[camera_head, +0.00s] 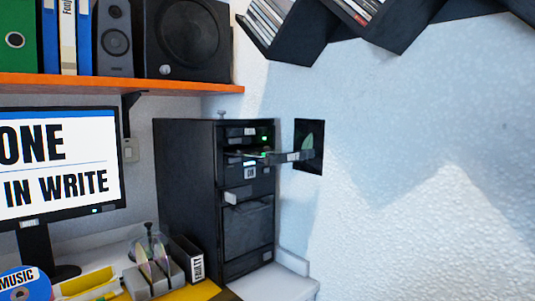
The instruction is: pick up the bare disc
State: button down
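Two discs without visible labels (143,261) (162,255) stand on edge in a small grey holder (137,285) on the desk, at the lower left in the head view. A blue disc marked "MUSIC" (22,285) lies at the lower left corner, partly cut off by the frame. I cannot tell for sure which disc is the bare one. A clear round container with a post (149,240) stands just behind the holder; its contents are unclear. My gripper is not in view.
A black computer tower (185,185) stands right of the monitor (60,165), with a tray (290,156) sticking out. A box marked "FAULTY" (197,266) stands right of the holder. An orange shelf (110,82) and dark wall racks (375,30) hang above.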

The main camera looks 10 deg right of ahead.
aim_at(262, 153)
jog(key=l+u, duration=0.4)
jog(key=l, duration=0.3)
jog(key=i+j+z, duration=0.4)
jog(key=j, duration=0.25)
jog(key=u, duration=1.7)
